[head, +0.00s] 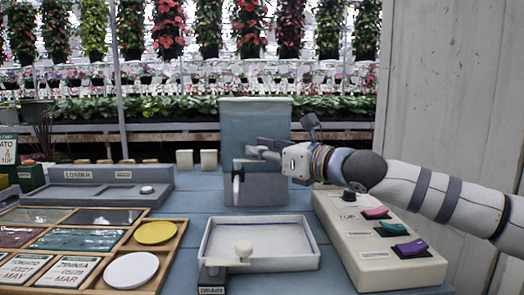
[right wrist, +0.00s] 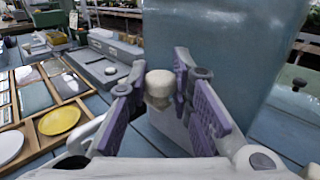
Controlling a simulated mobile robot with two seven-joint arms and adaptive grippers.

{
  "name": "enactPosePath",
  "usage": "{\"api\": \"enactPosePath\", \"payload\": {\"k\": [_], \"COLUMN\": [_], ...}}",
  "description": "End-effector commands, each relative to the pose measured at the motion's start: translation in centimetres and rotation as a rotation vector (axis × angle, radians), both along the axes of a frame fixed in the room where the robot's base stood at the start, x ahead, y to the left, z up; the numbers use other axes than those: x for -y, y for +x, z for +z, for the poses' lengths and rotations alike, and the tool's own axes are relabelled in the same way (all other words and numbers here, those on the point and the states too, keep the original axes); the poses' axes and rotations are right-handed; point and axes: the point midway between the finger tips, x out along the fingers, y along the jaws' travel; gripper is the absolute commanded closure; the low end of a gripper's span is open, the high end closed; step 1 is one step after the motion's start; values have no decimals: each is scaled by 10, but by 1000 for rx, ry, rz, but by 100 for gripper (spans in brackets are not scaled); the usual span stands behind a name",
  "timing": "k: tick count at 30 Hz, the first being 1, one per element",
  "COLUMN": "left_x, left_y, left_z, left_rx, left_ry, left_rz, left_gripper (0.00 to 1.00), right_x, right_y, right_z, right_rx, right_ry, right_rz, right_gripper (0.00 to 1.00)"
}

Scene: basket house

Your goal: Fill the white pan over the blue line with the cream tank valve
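The white pan (head: 262,265) stands on the blue table, with a thin blue line along its inner back wall. I cannot tell whether it holds water. A blue-grey tank (head: 255,115) stands behind it, with a pale spout (head: 237,188) above the pan's back edge. In the right wrist view the cream tank valve (right wrist: 159,84) is a round knob on the tank's front. My right gripper (head: 262,150) is at the tank, and its open fingers (right wrist: 160,82) straddle the valve, with small gaps showing. My left gripper is out of view.
A cream panel (head: 365,240) with coloured switches is at right. A grey LOADER box (head: 100,188) and a wooden tray (head: 178,240) with discs and packets are at left.

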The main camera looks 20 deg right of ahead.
Motion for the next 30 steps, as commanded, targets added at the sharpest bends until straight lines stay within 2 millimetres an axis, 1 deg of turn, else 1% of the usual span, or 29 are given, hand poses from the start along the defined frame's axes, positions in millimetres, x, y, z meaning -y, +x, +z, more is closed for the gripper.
{"api": "enactPosePath", "payload": {"k": [4,7,11,15,18,23,30], "left_x": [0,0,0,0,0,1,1], "left_y": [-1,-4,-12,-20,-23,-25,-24], "left_z": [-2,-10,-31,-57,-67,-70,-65], "left_rx": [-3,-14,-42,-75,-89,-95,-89], "left_ry": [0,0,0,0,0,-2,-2], "left_rz": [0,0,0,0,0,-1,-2], "left_gripper": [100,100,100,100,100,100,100], "right_x": [0,0,-2,-4,-7,-11,-16], "right_y": [0,-1,-2,-6,-11,-18,-25], "right_z": [-1,-4,-9,-11,-7,0,4], "right_rx": [0,0,1,1,2,7,6], "right_ry": [-1,0,0,-1,0,0,1], "right_rz": [-4,-20,-70,-163,-243,-373,-541], "right_gripper": [100,100,100,100,100,100,100]}}
